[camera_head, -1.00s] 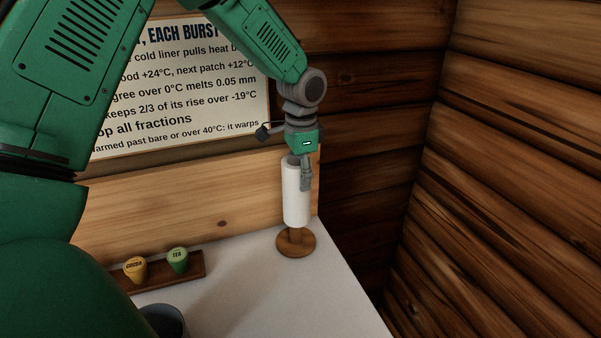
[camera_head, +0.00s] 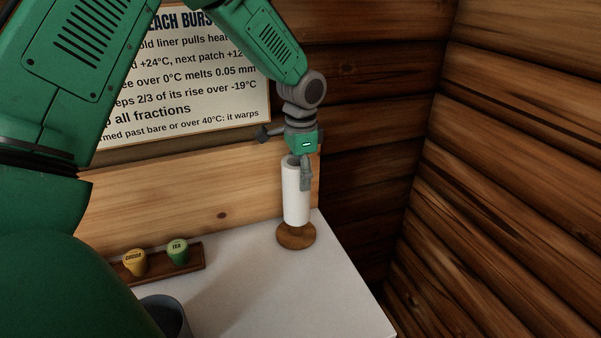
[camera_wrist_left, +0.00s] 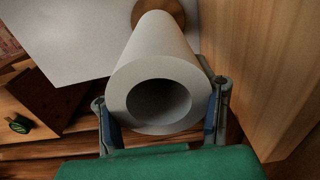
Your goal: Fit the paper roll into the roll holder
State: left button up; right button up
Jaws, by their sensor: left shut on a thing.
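The white paper roll (camera_head: 296,200) hangs upright in my left gripper (camera_head: 300,172), which is shut on its upper end. The roll also shows in the left wrist view (camera_wrist_left: 160,60), with its hollow core facing the camera and a finger on each side. The wooden roll holder (camera_head: 296,238) stands on the white counter, its round base directly below the roll in the head view. The base also shows in the left wrist view (camera_wrist_left: 180,14), past the roll's far end. Any post is hidden by the roll. I cannot tell whether the roll touches the holder. My right gripper is out of view.
A wooden tray (camera_head: 200,258) holds a yellow cocoa cup (camera_head: 134,262) and a green tea cup (camera_head: 178,251). A grey container (camera_head: 165,314) stands in front. A wooden backboard is behind the counter (camera_head: 330,290), and log walls (camera_head: 520,180) rise at the right.

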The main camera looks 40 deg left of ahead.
aim_at(300, 192)
pick_arm(q)
jog(key=shift+f+b, duration=1)
jog(key=shift+f, duration=1.75)
jog(key=o, duration=1.4)
jog(key=shift+r, duration=0.1)
jog(key=shift+r, duration=0.35)
jog(key=shift+d+r, duration=0.15)
jog(key=shift+r, duration=5.35)
